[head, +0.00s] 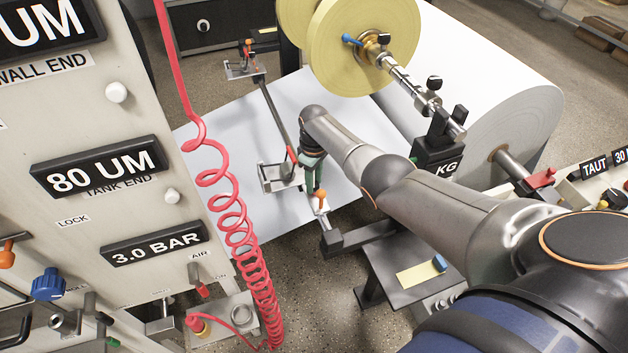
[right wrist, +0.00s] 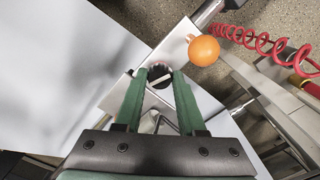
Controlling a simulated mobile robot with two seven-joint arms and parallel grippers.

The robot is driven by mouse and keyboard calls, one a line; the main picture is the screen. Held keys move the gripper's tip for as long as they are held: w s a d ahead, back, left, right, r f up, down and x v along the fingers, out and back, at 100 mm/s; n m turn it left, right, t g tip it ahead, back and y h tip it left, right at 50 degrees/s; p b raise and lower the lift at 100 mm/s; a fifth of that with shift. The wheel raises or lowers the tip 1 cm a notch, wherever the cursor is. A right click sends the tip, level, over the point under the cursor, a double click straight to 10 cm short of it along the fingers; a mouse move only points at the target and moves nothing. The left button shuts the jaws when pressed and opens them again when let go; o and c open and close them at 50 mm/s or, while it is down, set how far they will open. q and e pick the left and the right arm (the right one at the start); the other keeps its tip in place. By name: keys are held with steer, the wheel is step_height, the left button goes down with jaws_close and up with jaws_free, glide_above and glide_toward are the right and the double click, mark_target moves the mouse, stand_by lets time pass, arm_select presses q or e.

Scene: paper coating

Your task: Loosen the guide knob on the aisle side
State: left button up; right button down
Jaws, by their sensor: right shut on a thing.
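My right gripper (head: 313,188) reaches down at the near, aisle-side end of the web guide (head: 280,122), over the white sheet. In the right wrist view its two green fingers (right wrist: 161,80) are shut on a dark round knob (right wrist: 160,73), one finger on each side of it. The knob sits on a pale metal plate (right wrist: 122,98). In the head view the fingers and arm hide the knob. An orange ball (right wrist: 204,50) stands just beside the fingers; it also shows in the head view (head: 321,195). My left gripper is not in view.
A red coiled air hose (head: 236,215) hangs left of the guide, before the panel (head: 130,215). A large white paper roll (head: 510,125) and yellow discs (head: 365,45) stand behind my right arm. A small grey table (head: 415,285) with a yellow note is at lower right.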

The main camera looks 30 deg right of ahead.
steer(key=shift+n, duration=0.8)
steer(key=c, duration=0.5)
jaws_free()
steer(key=shift+r+p, duration=0.3)
steer(key=shift+r, duration=0.15)
step_height(320, 180, up, 12)
steer(key=p, duration=0.4)
steer(key=shift+f, duration=0.15)
